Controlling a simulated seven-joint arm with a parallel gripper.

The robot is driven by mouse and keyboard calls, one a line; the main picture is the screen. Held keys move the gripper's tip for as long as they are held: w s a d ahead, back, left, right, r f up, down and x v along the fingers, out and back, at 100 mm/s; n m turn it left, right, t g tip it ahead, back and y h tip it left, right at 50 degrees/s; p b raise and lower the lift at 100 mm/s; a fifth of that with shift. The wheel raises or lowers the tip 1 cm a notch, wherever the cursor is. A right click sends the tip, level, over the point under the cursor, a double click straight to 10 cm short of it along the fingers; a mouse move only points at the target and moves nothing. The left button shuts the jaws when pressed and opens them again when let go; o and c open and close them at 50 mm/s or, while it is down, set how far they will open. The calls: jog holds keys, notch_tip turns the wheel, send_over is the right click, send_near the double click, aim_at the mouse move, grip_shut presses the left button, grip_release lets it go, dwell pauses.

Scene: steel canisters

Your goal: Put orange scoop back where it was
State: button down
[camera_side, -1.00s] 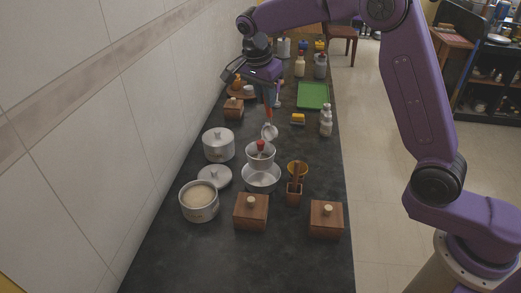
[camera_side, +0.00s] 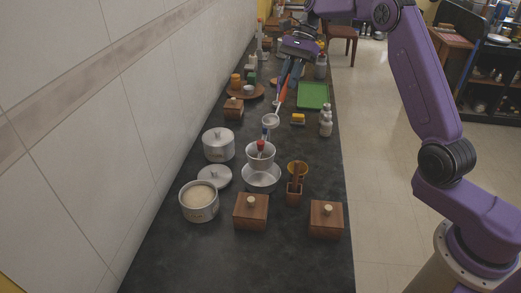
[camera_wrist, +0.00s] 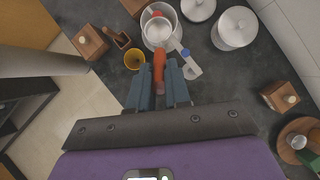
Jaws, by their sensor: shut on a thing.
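The orange scoop (camera_side: 283,92) has an orange handle and a round metal bowl. My gripper (camera_side: 288,76) is shut on its handle and holds it tilted above the counter, bowl down and to the left. In the wrist view, the orange handle (camera_wrist: 158,68) lies between my gripper's fingers (camera_wrist: 159,82). The scoop's bowl is hard to separate from the metal pot behind it there. In the side view, the bowl shows above and beyond the small metal pot (camera_side: 261,163), which stands in a wider metal dish (camera_side: 261,184). A red-topped item (camera_side: 260,145) shows in the pot.
Lidded wooden boxes (camera_side: 251,219), a filled pot (camera_side: 198,206), a lidded pot (camera_side: 218,152) and a loose lid (camera_side: 214,177) stand at the front. A yellow cup (camera_side: 297,166) stands behind a wooden holder (camera_side: 294,197). The green tray (camera_side: 313,95) looks empty. The wall borders the left.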

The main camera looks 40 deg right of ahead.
jog(key=shift+d+y, duration=0.25)
jog(key=shift+y, duration=0.05)
